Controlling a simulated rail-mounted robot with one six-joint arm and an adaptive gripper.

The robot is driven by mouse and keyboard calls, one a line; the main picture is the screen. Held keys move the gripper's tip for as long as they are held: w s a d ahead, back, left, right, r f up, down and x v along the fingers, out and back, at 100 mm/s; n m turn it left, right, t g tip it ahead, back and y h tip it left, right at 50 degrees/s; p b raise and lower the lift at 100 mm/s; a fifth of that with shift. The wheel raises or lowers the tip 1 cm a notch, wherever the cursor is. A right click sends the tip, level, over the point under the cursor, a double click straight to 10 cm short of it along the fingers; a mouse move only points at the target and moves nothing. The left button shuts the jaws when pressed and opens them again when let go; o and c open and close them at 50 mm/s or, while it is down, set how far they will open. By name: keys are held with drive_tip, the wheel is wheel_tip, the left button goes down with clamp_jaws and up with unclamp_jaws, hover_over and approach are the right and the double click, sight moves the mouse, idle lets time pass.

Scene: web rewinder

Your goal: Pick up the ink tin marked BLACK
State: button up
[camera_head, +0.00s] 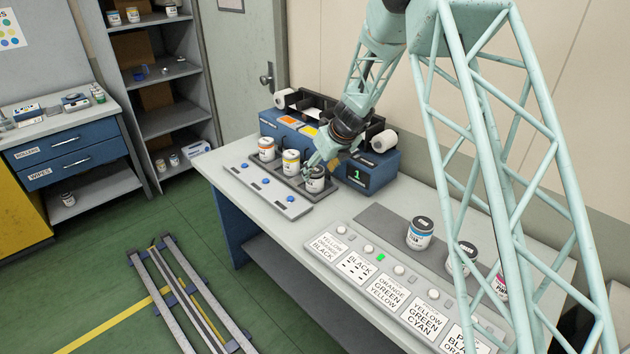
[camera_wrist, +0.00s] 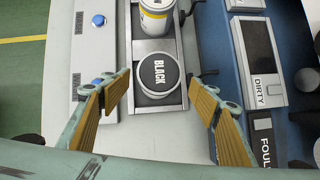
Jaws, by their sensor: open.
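The ink tin marked BLACK (camera_wrist: 158,74) has a dark lid with white lettering and stands upright at the near end of a metal tray in the wrist view. It also shows in the head view (camera_head: 315,180), beside my gripper. My gripper (camera_wrist: 162,98) is open, with one ochre-padded finger to each side of the tin and apart from it. In the head view my gripper (camera_head: 318,160) is at the tin, partly hidden by my wrist. A yellow-banded tin (camera_wrist: 157,16) stands right behind the BLACK tin in the same tray.
The tray (camera_head: 288,178) also holds an orange-banded tin (camera_head: 266,149). A strip with blue buttons (camera_head: 266,190) lies to its left. A blue machine (camera_head: 368,172) stands close on the right. More tins, including a cyan-banded one (camera_head: 419,234), stand farther along the bench beyond the labelled panel (camera_head: 392,290).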

drive_tip(key=shift+b+x, duration=0.9)
drive_tip(key=shift+x, duration=1.65)
drive_tip(key=shift+a, duration=0.15)
drive_tip(key=c, duration=1.2)
drive_tip(key=shift+c, duration=0.2)
drive_tip(key=shift+r, duration=0.2)
drive_tip(key=shift+r+p, duration=1)
drive_tip(key=shift+r, duration=0.6)
drive_tip(key=s+d+r+b, duration=0.1)
drive_tip(key=s+d+b, duration=0.3)
drive_tip(key=s, duration=1.1)
drive_tip(key=shift+d+r, duration=0.2)
drive_tip(key=shift+d, duration=0.2)
drive_tip(key=shift+s, duration=0.15)
